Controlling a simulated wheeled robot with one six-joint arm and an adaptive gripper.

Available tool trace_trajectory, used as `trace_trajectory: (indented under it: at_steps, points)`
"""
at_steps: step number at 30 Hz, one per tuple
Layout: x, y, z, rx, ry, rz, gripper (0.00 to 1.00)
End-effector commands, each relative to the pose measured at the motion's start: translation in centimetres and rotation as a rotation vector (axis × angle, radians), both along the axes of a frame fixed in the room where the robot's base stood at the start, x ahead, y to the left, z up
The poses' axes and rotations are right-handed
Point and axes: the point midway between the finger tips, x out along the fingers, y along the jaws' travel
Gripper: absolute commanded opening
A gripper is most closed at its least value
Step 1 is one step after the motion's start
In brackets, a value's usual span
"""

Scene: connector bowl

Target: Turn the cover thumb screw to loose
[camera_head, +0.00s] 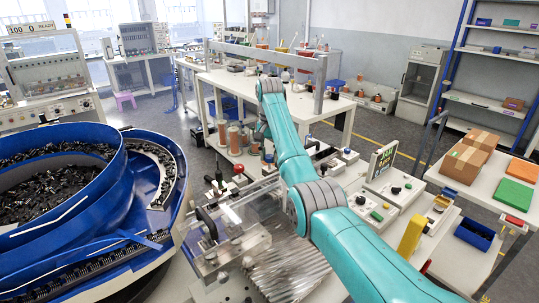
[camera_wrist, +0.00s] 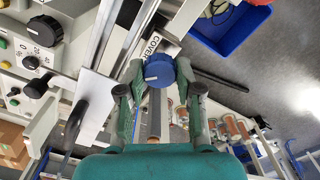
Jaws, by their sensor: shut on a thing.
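The cover thumb screw, a blue round knob (camera_wrist: 159,72), is in the upper middle of the wrist view, just below a white label reading "COVER" (camera_wrist: 153,44). My gripper (camera_wrist: 160,76) has one finger on each side of the knob and is shut on it. The knob's top faces the camera; its lower side and the exact finger contact are partly hidden. I cannot tell its turned angle. In the head view my arm reaches away over the bench and hides the screw and the gripper tips.
A control panel with a large black knob (camera_wrist: 44,31) is at the left of the wrist view. A blue bin (camera_wrist: 232,32) is at upper right. In the head view, a blue bowl feeder (camera_head: 118,190) stands left and a clear cover (camera_head: 235,225) is beside my arm.

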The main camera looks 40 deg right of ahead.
Motion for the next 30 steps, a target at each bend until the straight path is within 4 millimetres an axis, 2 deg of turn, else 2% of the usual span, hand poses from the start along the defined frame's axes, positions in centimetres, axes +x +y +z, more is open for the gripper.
trace_trajectory:
  at_steps: [30]
  points:
    - [0.17, -0.04, 0.17, -0.005, -0.007, 0.965, 0.00]
